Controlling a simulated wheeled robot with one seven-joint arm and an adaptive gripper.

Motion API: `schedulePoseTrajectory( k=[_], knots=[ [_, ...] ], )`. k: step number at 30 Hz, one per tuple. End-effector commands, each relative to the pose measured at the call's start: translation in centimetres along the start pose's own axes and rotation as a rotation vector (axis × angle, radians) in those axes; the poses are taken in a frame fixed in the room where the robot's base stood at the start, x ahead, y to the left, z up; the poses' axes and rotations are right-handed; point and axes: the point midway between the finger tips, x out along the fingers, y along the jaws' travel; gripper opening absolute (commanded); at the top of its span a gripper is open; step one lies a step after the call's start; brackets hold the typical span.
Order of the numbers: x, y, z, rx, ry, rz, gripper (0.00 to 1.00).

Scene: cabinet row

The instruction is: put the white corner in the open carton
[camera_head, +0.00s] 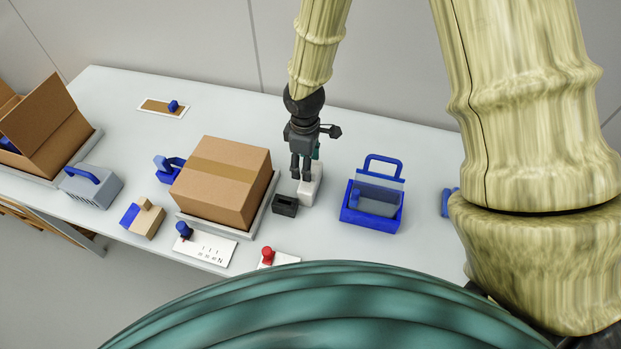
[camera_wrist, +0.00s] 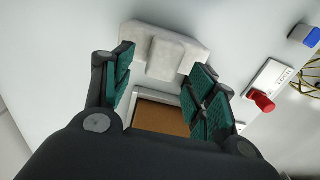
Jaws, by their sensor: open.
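The white corner (camera_head: 312,187) is a pale block on the table, right of the closed carton. In the wrist view the white corner (camera_wrist: 192,58) lies just ahead of my fingertips, with a raised part in its middle. My gripper (camera_head: 301,174) points down beside and above it. In the wrist view my gripper (camera_wrist: 163,78) is open, its green pads apart with nothing held between them. Contact with the corner cannot be told. The open carton (camera_head: 57,110) stands at the far left with its flaps raised; a blue thing shows inside.
A closed carton (camera_head: 221,184) on a grey tray stands left of my gripper. A small dark box (camera_head: 285,205) is close in front. A blue basket (camera_head: 371,213) stands to the right. A grey block with a blue handle (camera_head: 91,187) sits near the open carton.

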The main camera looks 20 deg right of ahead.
Motion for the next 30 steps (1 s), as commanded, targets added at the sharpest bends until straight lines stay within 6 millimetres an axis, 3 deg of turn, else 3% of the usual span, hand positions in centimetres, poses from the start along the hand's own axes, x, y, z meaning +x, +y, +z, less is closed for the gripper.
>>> schedulePoseTrajectory(
  k=[9, 17, 24, 30],
  knots=[
    [2.2, 0.0, 0.0, -0.002, -0.001, 0.0, 0.57],
    [2.3, 0.0, 0.0, -0.001, 0.0, 0.001, 0.57],
    [2.3, 0.0, 0.0, -0.001, 0.0, 0.001, 0.17],
    [2.3, 0.0, 0.0, -0.001, 0.0, 0.001, 0.12]
  ],
)
